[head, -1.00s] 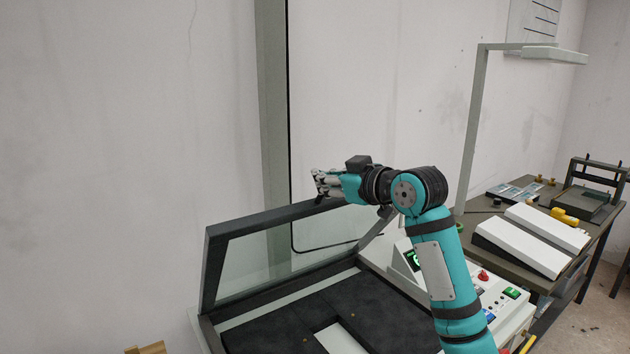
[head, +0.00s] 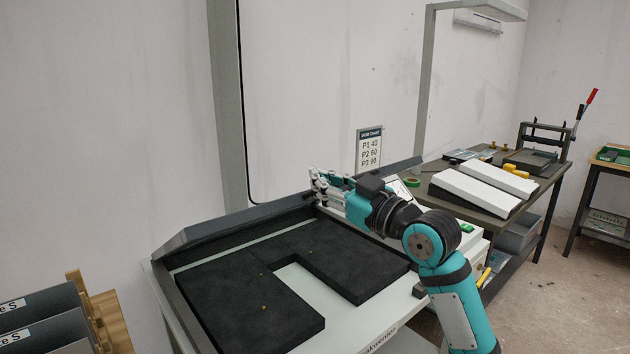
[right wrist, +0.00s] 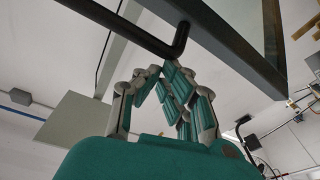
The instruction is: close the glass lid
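The glass lid (head: 250,217) is a dark-framed pane hinged at the back of the plate processor. It stands raised and shows almost edge-on in the head view, so its glass is barely visible. My right gripper (head: 317,187) is at the lid's upper rim, around its middle. In the right wrist view its fingers (right wrist: 165,76) converge with nothing visible between them. The dark lid frame (right wrist: 225,50) and a black bent handle bar (right wrist: 125,30) lie just beyond the fingertips. Whether they touch cannot be told. My left gripper is not in view.
Black pads (head: 255,300) lie on the processor bed below the lid. A dose chart (head: 369,150) hangs on the wall behind. A side table (head: 477,208) with white sloped boxes stands at the right. A wooden rack (head: 105,315) with dark plates is at the lower left.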

